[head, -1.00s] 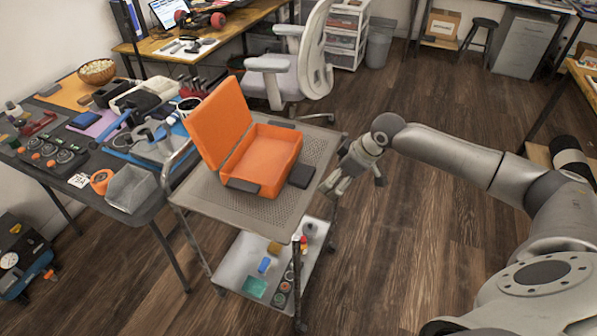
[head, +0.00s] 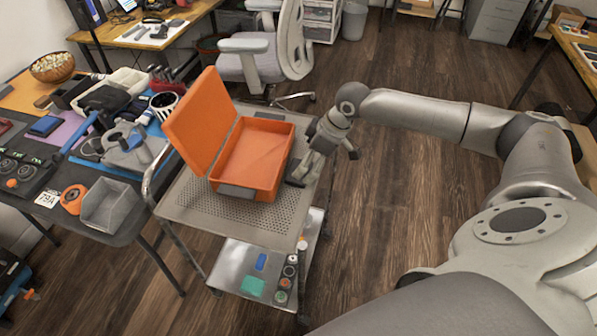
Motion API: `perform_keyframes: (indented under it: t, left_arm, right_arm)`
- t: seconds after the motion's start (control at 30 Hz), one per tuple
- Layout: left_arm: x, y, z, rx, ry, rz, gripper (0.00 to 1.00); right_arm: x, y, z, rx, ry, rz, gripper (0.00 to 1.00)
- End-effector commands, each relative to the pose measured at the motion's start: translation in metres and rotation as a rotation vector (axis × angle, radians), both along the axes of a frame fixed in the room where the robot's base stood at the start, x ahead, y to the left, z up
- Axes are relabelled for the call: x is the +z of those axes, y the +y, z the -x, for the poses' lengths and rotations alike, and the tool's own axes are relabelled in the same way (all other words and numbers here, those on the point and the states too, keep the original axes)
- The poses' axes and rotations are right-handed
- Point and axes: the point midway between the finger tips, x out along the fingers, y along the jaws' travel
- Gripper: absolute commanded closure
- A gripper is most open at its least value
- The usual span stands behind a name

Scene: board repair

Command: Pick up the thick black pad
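The black pad (head: 292,169) lies on the perforated top of the cart (head: 200,208), just right of the open orange case (head: 255,160). It is mostly hidden behind my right gripper (head: 322,166). That gripper comes in from the right, over the cart's right edge, with its fingers spread apart. One finger is down beside the pad; the other is out to the right, past the edge. I cannot tell whether it touches the pad. Another flat dark piece (head: 237,192) is at the front of the case. My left gripper is not in view.
The case's raised lid (head: 200,122) stands on its left side. A crowded workbench (head: 125,226) with a grey bin (head: 106,204) is on the left. The cart's lower shelf (head: 236,262) holds small items. An office chair (head: 268,58) stands behind. Floor to the right is open.

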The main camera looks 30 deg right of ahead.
Motion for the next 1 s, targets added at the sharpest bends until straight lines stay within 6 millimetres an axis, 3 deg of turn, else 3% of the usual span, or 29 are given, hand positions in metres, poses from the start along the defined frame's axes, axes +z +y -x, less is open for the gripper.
perform_keyframes:
  t: [0.1, 0.2, 0.53, 0.7, 1.0]
  left_arm:
    - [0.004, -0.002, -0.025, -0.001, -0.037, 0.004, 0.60]
    - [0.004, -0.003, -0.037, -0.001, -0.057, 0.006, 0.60]
    - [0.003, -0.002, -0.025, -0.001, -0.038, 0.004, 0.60]
    - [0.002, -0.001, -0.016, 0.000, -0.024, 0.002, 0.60]
    - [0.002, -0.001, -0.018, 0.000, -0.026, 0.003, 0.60]
  right_arm:
    - [-0.016, 0.011, -0.005, 0.002, 0.002, -0.002, 0.00]
    - [-0.029, 0.014, -0.009, -0.001, 0.001, -0.001, 0.00]
    - [-0.036, 0.015, -0.011, 0.000, 0.000, 0.000, 0.00]
    - [-0.036, 0.015, -0.011, 0.000, 0.000, 0.000, 0.22]
    - [-0.035, 0.015, -0.011, 0.000, -0.002, -0.001, 0.58]
